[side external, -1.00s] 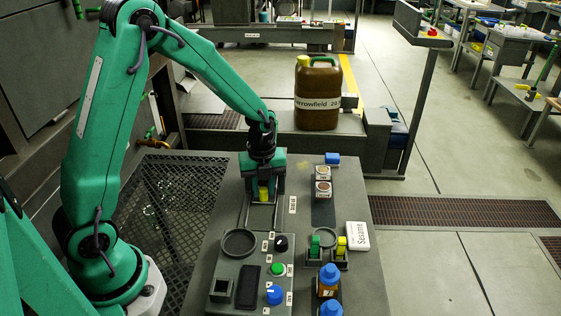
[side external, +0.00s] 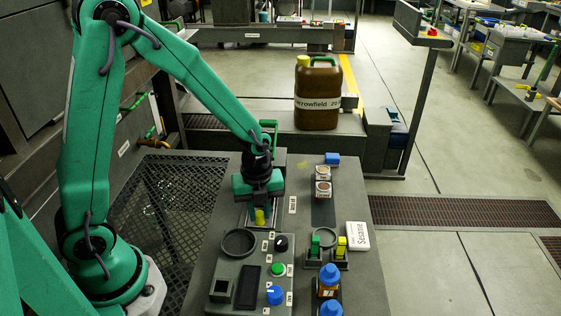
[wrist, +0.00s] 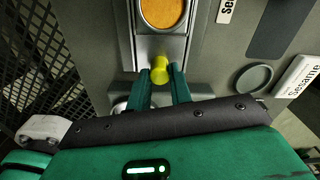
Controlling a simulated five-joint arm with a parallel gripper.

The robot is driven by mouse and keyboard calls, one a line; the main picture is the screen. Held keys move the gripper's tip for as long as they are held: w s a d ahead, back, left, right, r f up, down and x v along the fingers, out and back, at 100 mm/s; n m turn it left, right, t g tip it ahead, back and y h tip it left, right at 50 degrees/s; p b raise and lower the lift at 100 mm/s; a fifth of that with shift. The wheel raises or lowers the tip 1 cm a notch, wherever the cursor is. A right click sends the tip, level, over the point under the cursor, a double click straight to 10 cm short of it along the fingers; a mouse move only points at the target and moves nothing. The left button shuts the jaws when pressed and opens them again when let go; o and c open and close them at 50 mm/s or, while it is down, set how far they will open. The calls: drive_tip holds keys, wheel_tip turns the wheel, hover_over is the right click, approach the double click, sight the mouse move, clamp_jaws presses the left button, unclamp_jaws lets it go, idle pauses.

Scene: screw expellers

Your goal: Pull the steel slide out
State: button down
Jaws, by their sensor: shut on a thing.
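The steel slide (wrist: 158,46) is a grey metal strip, seen in the wrist view running up from my gripper (wrist: 161,77). A round orange-filled recess (wrist: 162,10) lies at its far end, cut off by the top edge. A yellow knob (wrist: 160,68) is at its near end. My two green fingers are shut on this knob, one on each side. In the side external view my gripper (side external: 259,212) points down over the knob (side external: 260,217), just behind the round dish of the control panel. My gripper hides most of the slide there.
The control panel (side external: 252,293) with a black knob, green button and blue knob stands in front. Blue-capped bottles (side external: 329,287), yellow and green blocks, and a Sesame card (side external: 358,236) are to the right. Perforated mesh (side external: 165,225) lies left.

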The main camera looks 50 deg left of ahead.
drive_tip(key=shift+s+d, duration=0.15)
drive_tip(key=shift+d, duration=0.05)
drive_tip(key=c, duration=1.3)
unclamp_jaws()
drive_tip(key=shift+o, duration=0.2)
drive_tip(key=shift+r, duration=0.2)
drive_tip(key=shift+r, duration=3.75)
